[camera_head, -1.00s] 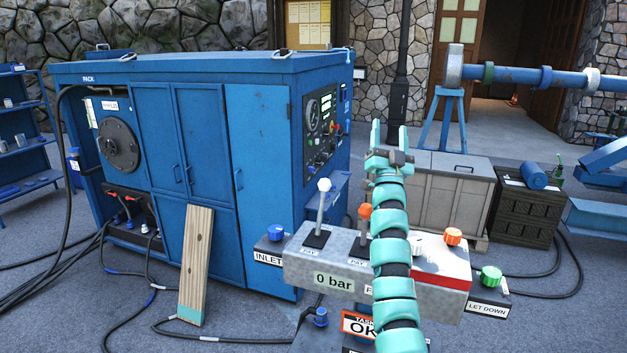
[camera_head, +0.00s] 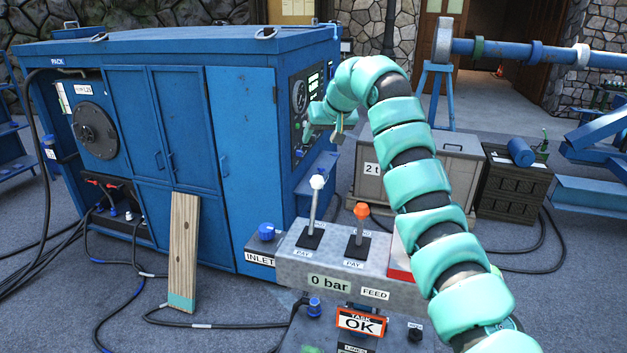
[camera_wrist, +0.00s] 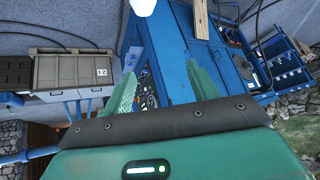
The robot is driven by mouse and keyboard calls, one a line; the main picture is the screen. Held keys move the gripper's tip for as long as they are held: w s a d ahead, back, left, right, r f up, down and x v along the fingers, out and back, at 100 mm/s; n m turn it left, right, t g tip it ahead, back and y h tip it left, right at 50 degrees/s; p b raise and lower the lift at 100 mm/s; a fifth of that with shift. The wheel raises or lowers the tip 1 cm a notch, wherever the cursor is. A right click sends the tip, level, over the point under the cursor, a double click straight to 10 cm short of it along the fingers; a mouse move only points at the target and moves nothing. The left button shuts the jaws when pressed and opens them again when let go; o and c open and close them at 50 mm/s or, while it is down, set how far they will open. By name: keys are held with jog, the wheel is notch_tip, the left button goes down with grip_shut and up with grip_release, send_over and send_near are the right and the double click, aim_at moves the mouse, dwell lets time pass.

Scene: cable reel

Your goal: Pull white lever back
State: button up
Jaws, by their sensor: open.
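The white lever (camera_head: 317,183) has a white round knob on a thin metal stem and stands almost upright on the grey control box (camera_head: 300,268). Beside it, to the right, is an orange-knobbed lever (camera_head: 361,211). My gripper (camera_head: 325,125) is above and apart from the white lever in the head view, with the blue cabinet behind it. In the wrist view my gripper (camera_wrist: 163,82) has its two green fingers spread, with nothing between them. A white rounded thing, which looks like the white knob (camera_wrist: 143,5), is cut off at that view's top edge, beyond the fingertips.
The blue cabinet (camera_head: 240,165) with its gauge panel stands behind the control box. A wooden plank (camera_head: 184,245) leans on it. A blue INLET knob (camera_head: 267,231) is left of the levers. A grey crate (camera_head: 440,165) stands behind my arm, which hides the box's right side.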

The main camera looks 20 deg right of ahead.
aim_at(316, 187)
jog(key=s+g, duration=0.3)
jog(key=s, duration=0.2)
jog(key=shift+h, duration=0.4)
jog(key=p+x, duration=0.3)
jog(key=x, duration=1.4)
jog(key=shift+w+f, duration=0.2)
jog(key=shift+c, duration=0.2)
grip_shut()
